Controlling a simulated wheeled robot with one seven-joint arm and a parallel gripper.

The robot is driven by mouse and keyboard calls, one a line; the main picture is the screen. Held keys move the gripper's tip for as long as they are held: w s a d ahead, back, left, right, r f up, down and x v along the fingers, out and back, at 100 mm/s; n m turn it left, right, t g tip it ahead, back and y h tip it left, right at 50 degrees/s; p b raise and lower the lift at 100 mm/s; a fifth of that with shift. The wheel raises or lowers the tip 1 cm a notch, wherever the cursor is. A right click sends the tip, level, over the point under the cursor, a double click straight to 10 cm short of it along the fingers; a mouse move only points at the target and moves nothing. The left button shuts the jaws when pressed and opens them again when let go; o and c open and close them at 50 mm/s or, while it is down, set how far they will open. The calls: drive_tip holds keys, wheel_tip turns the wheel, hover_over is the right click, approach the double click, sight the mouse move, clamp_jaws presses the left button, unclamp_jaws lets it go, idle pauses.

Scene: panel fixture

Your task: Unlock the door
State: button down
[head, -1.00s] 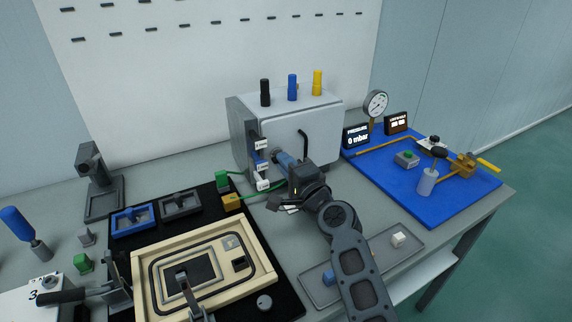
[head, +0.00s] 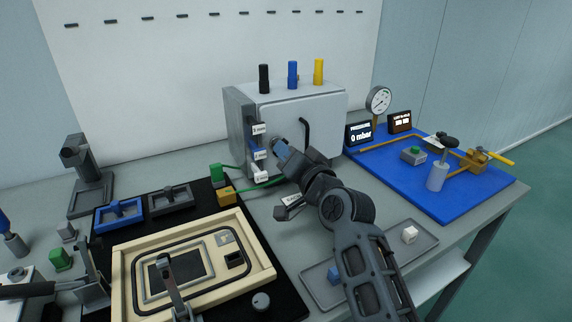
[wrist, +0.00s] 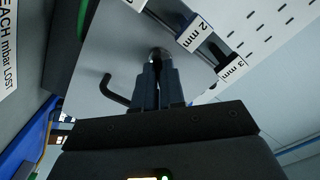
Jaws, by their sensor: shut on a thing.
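The light grey cabinet door (head: 330,118) faces me and looks closed, with a bent black handle (head: 304,132). The handle also shows in the wrist view (wrist: 113,92). My gripper (head: 277,145) is at the door's left side, left of the handle. In the wrist view its two fingers (wrist: 159,68) are nearly together, shut on a small round metallic lock piece (wrist: 160,51) at the door face. The fingers hide most of this piece, so I cannot tell its turn angle.
Black, blue and yellow handles (head: 292,75) stand on the cabinet. Labelled holders (head: 259,155) line its left edge, close to my gripper. A blue board (head: 400,190) with gauge and valve is at right. A wooden frame (head: 125,270) and grey tray (head: 425,245) lie in front.

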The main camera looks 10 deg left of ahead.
drive_tip(key=shift+f+n+b, duration=0.15)
drive_tip(key=shift+n+b, duration=3.35)
drive_tip(key=shift+n, duration=0.7)
drive_tip(key=c, duration=1.2)
unclamp_jaws()
drive_tip(key=v, duration=0.7)
drive_tip(key=shift+s+d, duration=0.25)
drive_tip(key=shift+s, duration=0.1)
drive_tip(key=shift+d, duration=0.1)
